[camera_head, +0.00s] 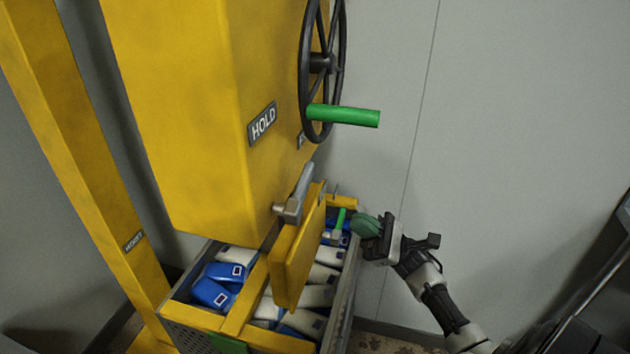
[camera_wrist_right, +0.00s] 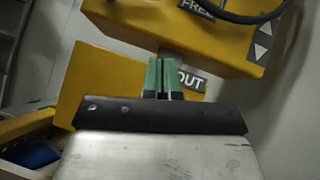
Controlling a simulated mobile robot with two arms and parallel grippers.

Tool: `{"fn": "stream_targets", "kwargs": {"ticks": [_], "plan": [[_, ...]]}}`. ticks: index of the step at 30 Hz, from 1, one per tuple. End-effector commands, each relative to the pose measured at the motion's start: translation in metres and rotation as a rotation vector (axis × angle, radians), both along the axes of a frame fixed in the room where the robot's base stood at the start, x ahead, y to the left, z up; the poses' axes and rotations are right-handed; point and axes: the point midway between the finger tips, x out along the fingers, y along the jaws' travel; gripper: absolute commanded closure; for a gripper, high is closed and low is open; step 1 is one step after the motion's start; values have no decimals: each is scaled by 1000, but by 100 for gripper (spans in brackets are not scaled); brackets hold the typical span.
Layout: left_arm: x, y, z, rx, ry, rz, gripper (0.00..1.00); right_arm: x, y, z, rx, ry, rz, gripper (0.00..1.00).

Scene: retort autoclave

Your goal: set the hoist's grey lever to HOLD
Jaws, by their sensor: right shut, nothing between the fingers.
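The grey lever (camera_head: 298,193) is in the head view, low on the yellow hoist housing (camera_head: 190,110), tilted up and to the right. A HOLD plate (camera_head: 262,123) is on the housing above it and to the left. A second plate (camera_head: 301,140) is partly hidden at the housing edge; the right wrist view shows a FREE plate (camera_wrist_right: 197,7). My right gripper (camera_head: 366,226) is shut and empty, right of the lever and apart from it. Its green fingers (camera_wrist_right: 164,78) are together in the wrist view. My left gripper is not in view.
A black handwheel (camera_head: 303,60) with a green handle (camera_head: 345,115) juts out above my right gripper. A yellow panel (camera_head: 290,265) stands between gripper and lever; an OUT plate (camera_wrist_right: 188,80) shows in the wrist view. A crate (camera_head: 345,300) of blue and white packs is below.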

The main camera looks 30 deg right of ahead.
Motion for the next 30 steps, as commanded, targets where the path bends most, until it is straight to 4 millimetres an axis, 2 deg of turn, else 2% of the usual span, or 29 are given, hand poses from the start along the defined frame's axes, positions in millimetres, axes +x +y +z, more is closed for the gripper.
{"fn": "stream_targets", "kwargs": {"ticks": [3, 8, 21, 25, 30], "plan": [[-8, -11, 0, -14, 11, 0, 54, 0, 0, 1, 1, 1, 0, 100], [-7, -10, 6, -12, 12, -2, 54, 5, 7, 10, 1, 0, 2, 100], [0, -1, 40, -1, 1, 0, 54, 42, 60, 73, 3, 0, 3, 100], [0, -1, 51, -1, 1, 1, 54, 39, 65, 92, 1, 3, 2, 100], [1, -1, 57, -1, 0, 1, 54, 36, 67, 105, 1, 3, 1, 100]]}}
